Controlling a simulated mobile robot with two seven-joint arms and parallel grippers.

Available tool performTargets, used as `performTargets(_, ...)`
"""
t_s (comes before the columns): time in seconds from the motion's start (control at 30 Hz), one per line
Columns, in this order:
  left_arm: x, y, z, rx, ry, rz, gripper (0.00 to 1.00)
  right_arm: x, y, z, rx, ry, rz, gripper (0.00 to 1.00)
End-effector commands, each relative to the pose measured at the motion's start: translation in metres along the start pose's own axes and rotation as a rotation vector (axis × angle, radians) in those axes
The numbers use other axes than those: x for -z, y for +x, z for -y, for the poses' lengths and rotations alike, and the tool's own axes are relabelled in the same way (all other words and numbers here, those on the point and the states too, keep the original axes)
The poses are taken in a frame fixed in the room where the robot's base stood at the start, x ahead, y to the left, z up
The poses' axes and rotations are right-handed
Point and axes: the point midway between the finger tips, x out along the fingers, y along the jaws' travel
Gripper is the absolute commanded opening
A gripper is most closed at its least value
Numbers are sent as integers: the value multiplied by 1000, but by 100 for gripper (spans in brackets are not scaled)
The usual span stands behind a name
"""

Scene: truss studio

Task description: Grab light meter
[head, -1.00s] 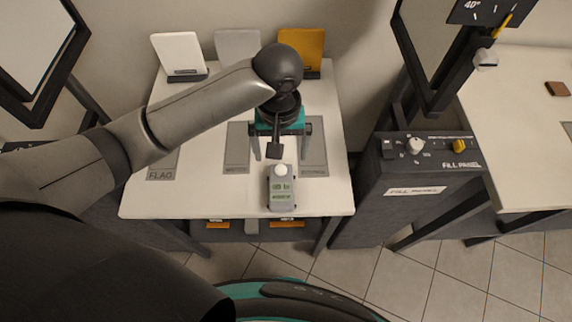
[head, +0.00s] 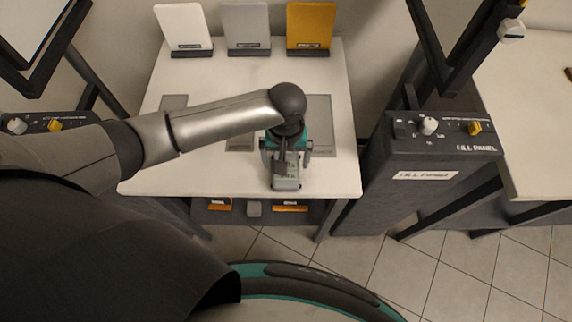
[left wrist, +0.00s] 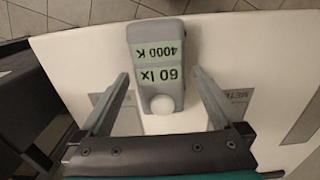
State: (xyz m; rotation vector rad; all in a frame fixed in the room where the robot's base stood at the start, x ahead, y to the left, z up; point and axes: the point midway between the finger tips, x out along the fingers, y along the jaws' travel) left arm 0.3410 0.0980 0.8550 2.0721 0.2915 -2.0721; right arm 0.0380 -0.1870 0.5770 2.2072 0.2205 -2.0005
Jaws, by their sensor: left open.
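The light meter (head: 286,183) is a small grey device with a pale green display and a white dome. It lies on the white table near its front edge, partly hidden by my gripper in the head view. In the left wrist view the light meter (left wrist: 158,62) shows "60 lx" and "4000 K". My left gripper (head: 286,160) points down over it. In the left wrist view my left gripper (left wrist: 162,80) is open, with one finger on each side of the meter's dome end, apart from it. My right gripper is not in view.
White, grey and orange cards (head: 310,27) stand at the back of the white table (head: 240,180). Grey marked mats (head: 319,115) lie on it. A dark fill panel box (head: 430,150) with knobs stands to the right. Another table (head: 535,120) is beyond it.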

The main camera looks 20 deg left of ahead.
Motion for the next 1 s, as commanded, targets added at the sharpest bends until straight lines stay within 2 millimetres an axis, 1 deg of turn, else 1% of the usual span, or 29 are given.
performTargets(0.03, 0, 6, 0, 1, 0, 0, 100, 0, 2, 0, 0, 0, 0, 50)
performTargets(0.1, 0, 8, 0, 0, 0, -1, 100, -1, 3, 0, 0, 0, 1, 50)
performTargets(0.3, 0, 8, 0, -1, 0, -1, 100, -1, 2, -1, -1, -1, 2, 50)
performTargets(0.33, 0, 8, 0, -1, 0, -1, 98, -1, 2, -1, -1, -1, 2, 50)
performTargets(1.0, 0, 8, 0, 0, 0, -1, 22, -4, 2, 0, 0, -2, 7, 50)
